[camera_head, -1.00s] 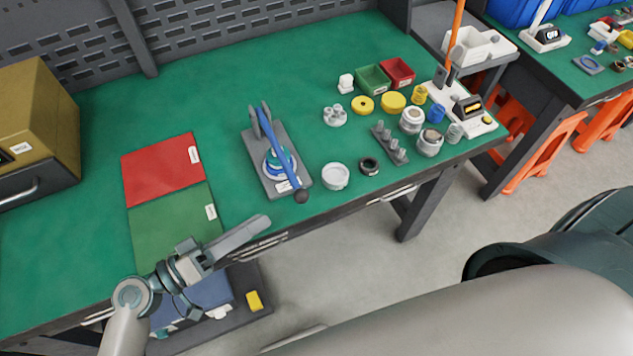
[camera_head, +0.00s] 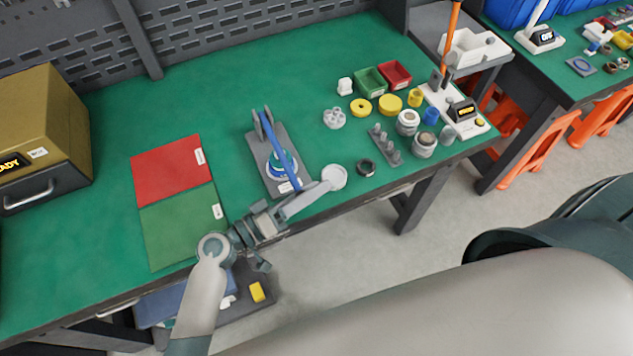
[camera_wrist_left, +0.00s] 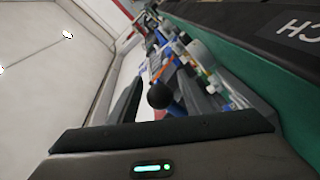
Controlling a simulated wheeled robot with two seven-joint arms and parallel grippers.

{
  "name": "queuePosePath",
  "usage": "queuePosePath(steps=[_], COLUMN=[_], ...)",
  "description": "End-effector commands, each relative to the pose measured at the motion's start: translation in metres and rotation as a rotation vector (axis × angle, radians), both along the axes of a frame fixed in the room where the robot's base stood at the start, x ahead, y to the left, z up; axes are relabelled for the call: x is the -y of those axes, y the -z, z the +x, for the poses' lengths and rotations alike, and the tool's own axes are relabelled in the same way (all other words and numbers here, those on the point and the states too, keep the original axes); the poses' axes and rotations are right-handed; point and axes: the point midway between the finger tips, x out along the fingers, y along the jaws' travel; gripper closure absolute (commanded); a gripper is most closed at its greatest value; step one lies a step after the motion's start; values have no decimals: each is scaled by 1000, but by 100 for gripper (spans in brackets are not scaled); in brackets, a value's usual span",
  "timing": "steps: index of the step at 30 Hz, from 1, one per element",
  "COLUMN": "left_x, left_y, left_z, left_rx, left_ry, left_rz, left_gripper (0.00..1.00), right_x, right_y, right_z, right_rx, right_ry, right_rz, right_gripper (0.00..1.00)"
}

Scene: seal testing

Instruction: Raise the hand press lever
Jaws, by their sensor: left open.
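The hand press (camera_head: 268,160) stands on the green table, with a grey base and a blue lever (camera_head: 272,134) that slopes down towards the table's front edge. Its black ball knob shows in the left wrist view (camera_wrist_left: 159,95), apparently between the fingers with gaps around it. In the head view the knob is hidden by my gripper. My left gripper (camera_head: 312,192) is open at the lever's front end, its fingers pointing right. I cannot tell whether it touches the knob. My right gripper is not in view.
A white round dish (camera_head: 334,177) lies close to my left fingertips, with a black ring (camera_head: 366,167) to its right. Red (camera_head: 168,168) and green (camera_head: 180,228) mats lie left of the press. A brown box (camera_head: 40,125) stands at the far left. Several small parts crowd the right.

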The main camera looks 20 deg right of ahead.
Motion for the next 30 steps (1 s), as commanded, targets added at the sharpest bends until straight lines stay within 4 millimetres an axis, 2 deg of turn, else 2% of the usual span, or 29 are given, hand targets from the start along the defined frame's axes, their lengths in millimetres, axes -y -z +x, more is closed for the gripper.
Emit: queuePosePath(steps=[4,14,15,20,30], left_x=[10,11,11,11,11], left_y=[-1,0,0,0,-5], left_z=[3,3,3,3,8], left_rx=[0,1,1,0,-11], left_ry=[0,-1,-1,0,-1], left_rz=[0,1,1,0,0], left_gripper=[55,55,60,98,100], right_x=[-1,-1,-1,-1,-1], right_y=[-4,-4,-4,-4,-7], right_z=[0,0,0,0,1], right_rx=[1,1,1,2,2], right_ry=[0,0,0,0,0], right_rz=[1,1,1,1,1], right_gripper=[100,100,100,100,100])
